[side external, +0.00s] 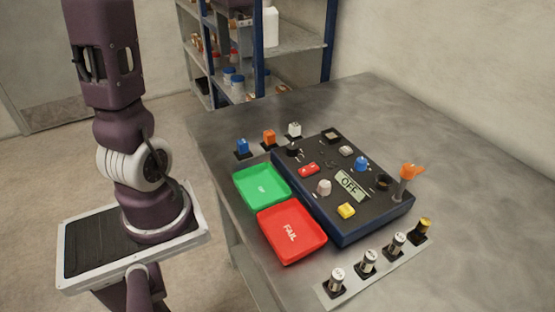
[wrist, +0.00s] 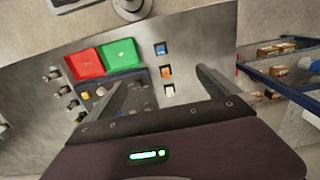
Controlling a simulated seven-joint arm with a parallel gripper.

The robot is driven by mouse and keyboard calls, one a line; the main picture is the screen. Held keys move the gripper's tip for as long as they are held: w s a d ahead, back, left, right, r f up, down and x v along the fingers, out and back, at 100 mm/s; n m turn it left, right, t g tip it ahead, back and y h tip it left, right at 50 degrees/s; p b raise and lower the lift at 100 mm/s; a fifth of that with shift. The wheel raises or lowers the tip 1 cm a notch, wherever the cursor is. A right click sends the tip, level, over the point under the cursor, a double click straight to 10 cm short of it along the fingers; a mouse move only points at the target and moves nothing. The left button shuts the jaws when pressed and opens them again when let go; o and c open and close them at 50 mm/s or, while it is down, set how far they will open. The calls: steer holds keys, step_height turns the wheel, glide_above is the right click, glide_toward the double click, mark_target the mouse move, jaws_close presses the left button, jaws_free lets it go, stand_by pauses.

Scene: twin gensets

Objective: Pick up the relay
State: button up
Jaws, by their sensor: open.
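No label shows which part is the relay. The wrist view also shows the blue block (wrist: 161,49), the orange block (wrist: 167,72) and the white block (wrist: 170,91). My gripper (wrist: 160,77) is open and empty, high above the table, with these blocks seen between its fingers. In the side external view my gripper is out of frame.
A dark control panel (side external: 343,222) with an OFF sign, coloured parts and an orange-topped post (side external: 407,174) stands mid-table. A green tray (side external: 262,186) and red FAIL tray (side external: 291,232) lie beside it. Several cylinders (side external: 368,262) stand in front. The table's right side is clear.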

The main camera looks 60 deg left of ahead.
steer(key=s+d+t, duration=0.1)
steer(key=d, duration=0.6)
steer(key=s+d+t, duration=0.2)
steer(key=d, duration=0.6)
steer(key=shift+s+d+r+y, duration=0.2)
steer(key=shift+s+d+y, duration=0.05)
steer(key=shift+y, duration=0.15)
steer(key=s+d+f+t, duration=0.1)
steer(key=s+d, duration=0.1)
steer(key=s+d+f, duration=0.1)
steer(key=d, duration=0.1)
steer(key=s+d+f+t, duration=0.1)
steer(key=s+d, duration=0.1)
steer(key=shift+s+d+f+t+h, duration=0.1)
steer(key=shift+s+d+t+h, duration=0.2)
steer(key=shift+d+h, duration=0.1)
steer(key=shift+c, duration=1.1)
steer(key=shift+s+f, duration=0.15)
steer(key=c, duration=0.9)
steer(key=shift+o, duration=0.2)
